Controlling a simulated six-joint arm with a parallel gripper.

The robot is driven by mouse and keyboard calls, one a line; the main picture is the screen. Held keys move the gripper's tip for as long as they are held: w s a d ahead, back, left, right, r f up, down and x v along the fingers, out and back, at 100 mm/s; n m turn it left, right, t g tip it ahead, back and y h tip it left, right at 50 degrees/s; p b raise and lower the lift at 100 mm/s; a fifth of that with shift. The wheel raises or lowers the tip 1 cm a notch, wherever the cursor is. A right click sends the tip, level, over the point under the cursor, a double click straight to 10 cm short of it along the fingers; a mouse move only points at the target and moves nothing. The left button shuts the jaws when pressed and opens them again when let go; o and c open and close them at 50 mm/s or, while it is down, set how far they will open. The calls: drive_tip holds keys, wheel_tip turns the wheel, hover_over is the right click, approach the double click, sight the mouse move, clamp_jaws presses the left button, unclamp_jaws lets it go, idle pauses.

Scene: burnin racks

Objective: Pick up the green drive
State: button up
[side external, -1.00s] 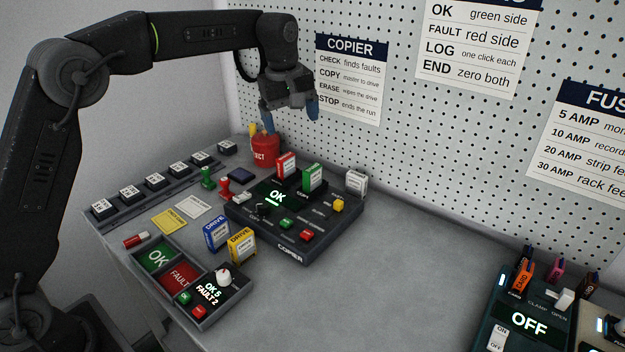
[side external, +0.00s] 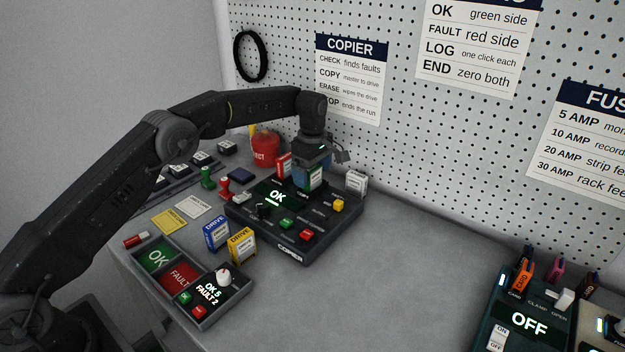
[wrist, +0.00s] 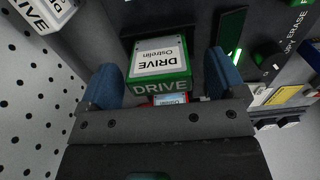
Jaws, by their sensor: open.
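The green drive (side external: 315,179) stands upright in the copier (side external: 290,238), partly covered by my gripper in the side view. In the wrist view the green drive (wrist: 160,65) shows its white label and green edge. My gripper (wrist: 168,75) is open, with one blue finger on each side of the drive. Small gaps show between the fingers and the drive in the wrist view. In the side view my gripper (side external: 311,178) is lowered around the drive from above. How deep the fingers reach is hard to tell.
A red drive (side external: 284,165) stands close beside the green one. A white drive (side external: 356,183) stands at the copier's right back corner. Blue (side external: 216,232) and yellow (side external: 242,244) drives stand in front left. The pegboard (side external: 420,130) is close behind.

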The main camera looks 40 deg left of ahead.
drive_tip(key=shift+f, duration=0.95)
drive_tip(key=c, duration=1.1)
drive_tip(key=shift+r, duration=0.1)
